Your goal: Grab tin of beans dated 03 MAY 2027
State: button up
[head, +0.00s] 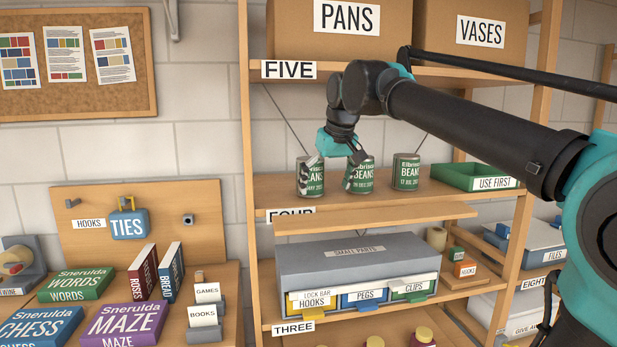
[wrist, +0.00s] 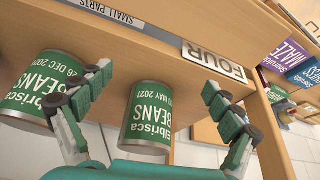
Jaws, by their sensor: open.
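The tin of beans dated 03 MAY (head: 316,180), green-labelled with metal rims, stands leftmost on the shelf marked FOUR. Its year ends in 2027 as far as I can read. In the upside-down wrist view this May tin (wrist: 148,115) sits between my open fingers, with a gap on each side. A second tin, dated in DEC (head: 367,176), stands in the middle; it is also just outside one finger in the wrist view (wrist: 45,88). A third tin, dated 17 JUL (head: 406,172), stands to the right. My gripper (head: 330,178) is open (wrist: 158,80) and partly covers the two left tins.
A green USE FIRST tray (head: 475,178) stands right of the tins. The shelf FIVE board (head: 440,73) with PANS and VASES boxes is above. A grey small-parts drawer unit (head: 345,258) is below. The rack's left post (head: 248,150) stands close by.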

jog(key=w+a, duration=0.1)
jog(key=w, duration=0.2)
jog(key=w+a, duration=0.3)
jog(key=w, duration=0.2)
jog(key=shift+w+a, duration=0.2)
jog(key=shift+w, duration=0.1)
jog(key=shift+w+f, duration=0.2)
jog(key=shift+f, duration=0.4)
jog(key=shift+c, duration=0.5)
jog(key=c, duration=1.6)
jog(key=shift+r, duration=0.2)
jog(key=shift+c, duration=0.2)
